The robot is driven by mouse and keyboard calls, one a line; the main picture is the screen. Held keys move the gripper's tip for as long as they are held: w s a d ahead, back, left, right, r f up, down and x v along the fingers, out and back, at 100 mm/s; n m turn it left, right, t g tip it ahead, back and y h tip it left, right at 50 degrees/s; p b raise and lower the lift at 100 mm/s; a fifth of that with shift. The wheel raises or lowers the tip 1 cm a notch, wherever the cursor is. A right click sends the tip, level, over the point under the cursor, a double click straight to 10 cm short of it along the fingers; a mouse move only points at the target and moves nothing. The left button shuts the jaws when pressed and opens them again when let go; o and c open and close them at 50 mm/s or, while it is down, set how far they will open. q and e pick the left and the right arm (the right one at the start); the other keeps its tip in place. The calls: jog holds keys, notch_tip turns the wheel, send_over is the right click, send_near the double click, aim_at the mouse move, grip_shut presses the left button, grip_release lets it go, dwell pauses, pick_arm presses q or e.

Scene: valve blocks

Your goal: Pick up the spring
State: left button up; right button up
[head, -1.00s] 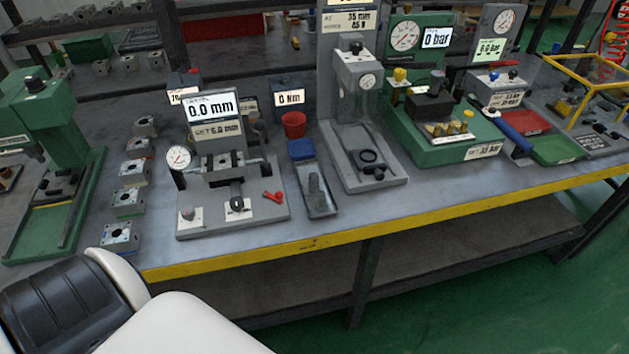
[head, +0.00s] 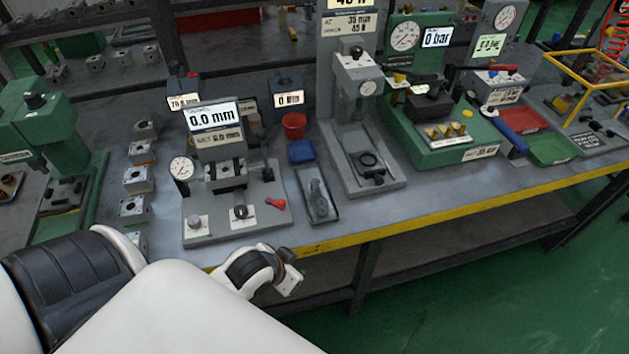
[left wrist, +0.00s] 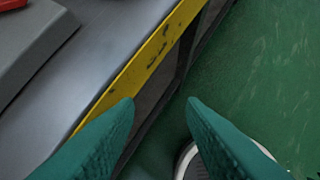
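I cannot make out the spring for certain. A dark, ring-like part (head: 239,212) and a grey rounded part (head: 198,223) sit on white labels at the front of the grey 0.0 mm fixture (head: 215,230). They are too small to identify. My left gripper (left wrist: 160,102) is open in the left wrist view, its two teal fingers apart with nothing between them. It is over the yellow bench edge (left wrist: 150,60) and the green floor. In the head view my left wrist is in front of the bench edge, and the fingertips are hard to see. My right gripper is not in view.
A red-handled part (head: 276,204) lies on the fixture's right side. A shallow grey tray (head: 329,215) and a tall grey press (head: 372,190) stand to its right. Several metal blocks (head: 136,180) line its left.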

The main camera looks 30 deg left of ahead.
aim_at(315, 182)
pick_arm(q)
jog(key=w+a+r+t, duration=0.1)
jog(key=w+r, duration=0.1)
jog(key=w+a+r+t, duration=0.1)
jog(key=w+a+r, duration=0.1)
jog(key=w+a+r+t, duration=0.1)
jog(key=w+a+r, duration=0.1)
jog(key=shift+w+a+r+t+h, duration=0.2)
jog(key=shift+t+h, duration=0.1)
jog(key=shift+h, duration=0.1)
jog(key=w+r, duration=0.1)
jog(key=w+a+r+t, duration=0.2)
jog(key=shift+w+a+r+h, duration=0.25)
jog(key=shift+w+r+h, duration=0.05)
jog(key=shift+w, duration=0.05)
jog(key=shift+w+a+r, duration=0.1)
jog(key=shift+w+r, duration=0.05)
jog(key=shift+w, duration=0.15)
jog(key=x, duration=0.6)
jog(key=shift+r+p, duration=0.2)
jog(key=shift+p, duration=0.2)
jog(key=shift+a+p+x, duration=0.15)
jog(key=shift+x, duration=1.35)
jog(key=shift+a+p+x, duration=0.1)
jog(key=shift+p+x, duration=0.05)
jog(key=shift+x, duration=1.35)
jog(key=shift+s+d+f, duration=0.15)
jog(key=shift+f, duration=0.05)
jog(key=c, duration=0.7)
